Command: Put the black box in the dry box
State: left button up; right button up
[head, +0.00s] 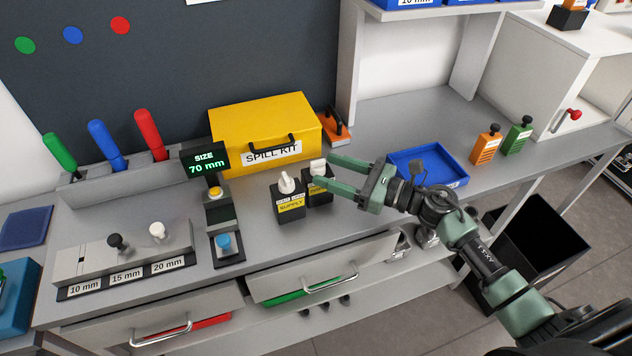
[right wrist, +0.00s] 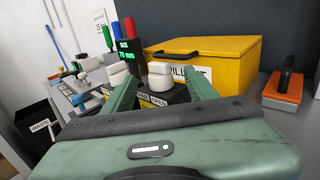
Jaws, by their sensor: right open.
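Two small black boxes with white knobs and yellow labels stand side by side on the grey bench in the head view. The left one (head: 290,205) reads "SUPPLY"; the right one (head: 318,196) is partly hidden by my gripper. My right gripper (head: 325,172) is open and empty, its fingertips close to the right box's white knob. My left gripper is not in view.
A yellow spill kit (head: 235,125) stands behind the black boxes. A blue tray (head: 452,180) and orange (head: 486,148) and green (head: 517,138) containers stand to the right. A size display (head: 205,160) is at left. A drawer (head: 325,265) below is partly open.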

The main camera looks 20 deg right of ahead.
aim_at(325, 168)
jog(key=x, duration=0.1)
jog(key=p+x, duration=0.1)
jog(key=shift+w+a+r, duration=0.25)
jog(key=shift+w+a+f, duration=0.2)
jog(key=shift+w+a, duration=0.1)
jog(key=shift+a, duration=0.1)
grip_shut()
jog(key=shift+r, duration=0.1)
dwell(0.8)
